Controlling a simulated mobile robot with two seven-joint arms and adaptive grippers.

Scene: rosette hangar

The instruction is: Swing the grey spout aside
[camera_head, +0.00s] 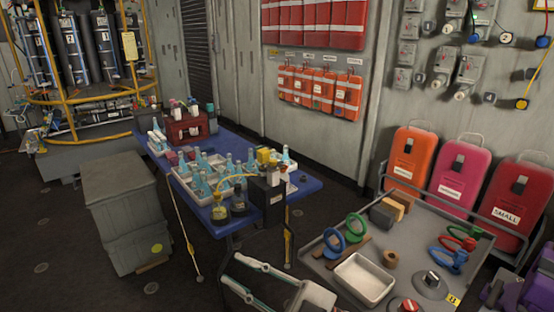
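I cannot make out a grey spout for certain. A grey round fitting with a small knob (431,284) sits at the front right of the grey cart top (330,268), but I cannot tell whether a spout belongs to it. My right gripper (231,270) shows low in the middle, left of the cart. Its two long fingers, with pale and teal strips, stand apart with dark floor between them, and nothing shows between them. My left gripper is not in view.
The cart also holds a white tray (363,281), a green ring (357,226), a blue ring (334,242) and red-handled parts. A blue table (305,187) crowded with bottles stands behind the gripper.

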